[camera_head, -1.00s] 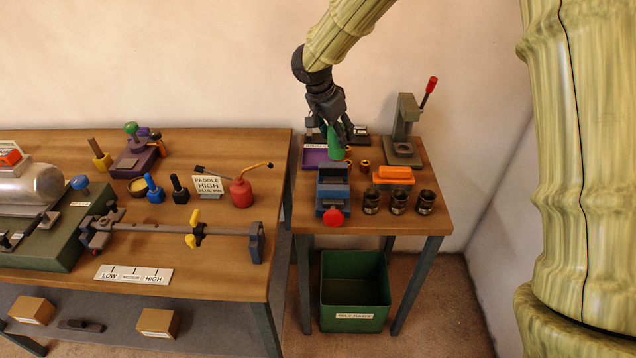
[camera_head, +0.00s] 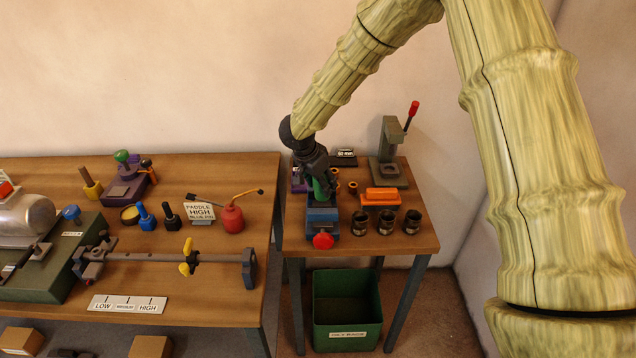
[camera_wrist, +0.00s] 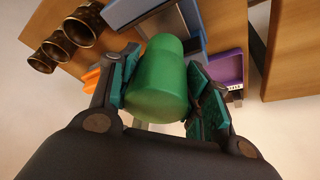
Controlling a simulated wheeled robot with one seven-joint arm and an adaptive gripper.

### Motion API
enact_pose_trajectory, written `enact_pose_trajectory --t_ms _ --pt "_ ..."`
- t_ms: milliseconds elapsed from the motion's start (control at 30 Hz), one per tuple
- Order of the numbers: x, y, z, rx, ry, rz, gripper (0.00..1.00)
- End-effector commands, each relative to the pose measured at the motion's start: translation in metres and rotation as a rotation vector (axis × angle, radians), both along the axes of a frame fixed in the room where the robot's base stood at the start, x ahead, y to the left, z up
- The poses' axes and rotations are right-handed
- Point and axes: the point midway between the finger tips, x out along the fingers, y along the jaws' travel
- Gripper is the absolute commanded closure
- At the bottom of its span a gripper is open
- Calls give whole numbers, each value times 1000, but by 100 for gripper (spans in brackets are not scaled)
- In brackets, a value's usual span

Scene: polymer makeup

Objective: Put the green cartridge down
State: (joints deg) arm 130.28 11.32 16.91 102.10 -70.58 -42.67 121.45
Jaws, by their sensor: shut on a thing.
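The green cartridge (camera_wrist: 158,80) is a smooth cylinder held between the two finger pads of my gripper (camera_wrist: 165,92) in the wrist view. In the head view the green cartridge (camera_head: 320,189) shows partly below my gripper (camera_head: 322,180), just behind and above the blue vise-like fixture (camera_head: 322,216) with a red knob. My gripper is shut on the cartridge. The fingers hide part of it, and I cannot tell whether its lower end touches anything.
The small side table also bears an orange block (camera_head: 380,197), three dark cups (camera_head: 387,223), a grey press (camera_head: 389,165) with a red-tipped lever, and a purple tray (camera_wrist: 228,68). A green bin (camera_head: 346,300) stands below. The long workbench (camera_head: 230,280) is on the left.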

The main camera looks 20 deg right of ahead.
Motion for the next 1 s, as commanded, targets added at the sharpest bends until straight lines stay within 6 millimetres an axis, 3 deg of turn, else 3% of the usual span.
enact_pose_trajectory --t_ms 33,267,300,400,767,1000 --pt "-5 -1 -11 0 14 -1 100" --pt "-7 -2 -15 -1 16 -3 100" --pt "-7 -3 -16 0 17 -3 50" --pt "-6 -3 -15 -1 16 -3 32" --pt "-4 -1 -9 0 8 -1 32" --pt "-6 6 9 -1 4 0 32"
